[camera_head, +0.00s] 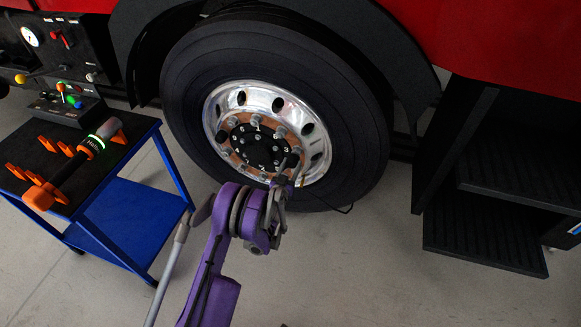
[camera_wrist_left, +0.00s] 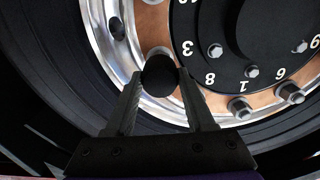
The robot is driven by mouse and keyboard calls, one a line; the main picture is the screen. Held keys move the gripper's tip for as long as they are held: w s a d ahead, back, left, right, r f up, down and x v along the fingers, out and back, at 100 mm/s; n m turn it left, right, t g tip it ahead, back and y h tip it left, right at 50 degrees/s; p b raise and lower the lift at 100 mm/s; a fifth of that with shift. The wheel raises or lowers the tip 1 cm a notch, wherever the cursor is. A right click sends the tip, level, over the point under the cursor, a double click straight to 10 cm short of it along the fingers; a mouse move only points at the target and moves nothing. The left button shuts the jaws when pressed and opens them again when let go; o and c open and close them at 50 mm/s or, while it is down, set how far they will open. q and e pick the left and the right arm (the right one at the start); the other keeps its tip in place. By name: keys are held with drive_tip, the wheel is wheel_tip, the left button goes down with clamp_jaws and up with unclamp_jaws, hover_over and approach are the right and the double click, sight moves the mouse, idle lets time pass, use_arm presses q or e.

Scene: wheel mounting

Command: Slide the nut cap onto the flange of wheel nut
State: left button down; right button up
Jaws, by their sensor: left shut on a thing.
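My left gripper (camera_head: 290,172) is at the lower right of the wheel hub in the head view. It is shut on a black round nut cap (camera_head: 289,161), which shows as a dark disc between the two fingertips in the left wrist view (camera_wrist_left: 160,76). The cap is in front of the copper-coloured ring, beside the number 3. Other bare metal wheel nuts (camera_wrist_left: 291,93) show around the ring. My right gripper is not in view.
The large black tyre (camera_head: 350,130) and shiny rim (camera_head: 212,108) surround the hub under a red vehicle body (camera_head: 480,40). A blue cart (camera_head: 135,215) with a tool (camera_head: 85,160) and orange holders stands left. Black steps (camera_head: 485,240) are at right. The floor between is mostly clear.

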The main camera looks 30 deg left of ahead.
sight(294, 158)
use_arm(q)
drive_tip(key=shift+b+x, duration=0.35)
drive_tip(key=shift+x, duration=1.5)
drive_tip(key=shift+c, duration=0.9)
unclamp_jaws()
drive_tip(key=shift+s, duration=0.1)
drive_tip(key=v, duration=1)
drive_tip(key=shift+s+p, duration=0.3)
drive_tip(key=shift+p, duration=0.1)
drive_tip(key=shift+d, duration=0.1)
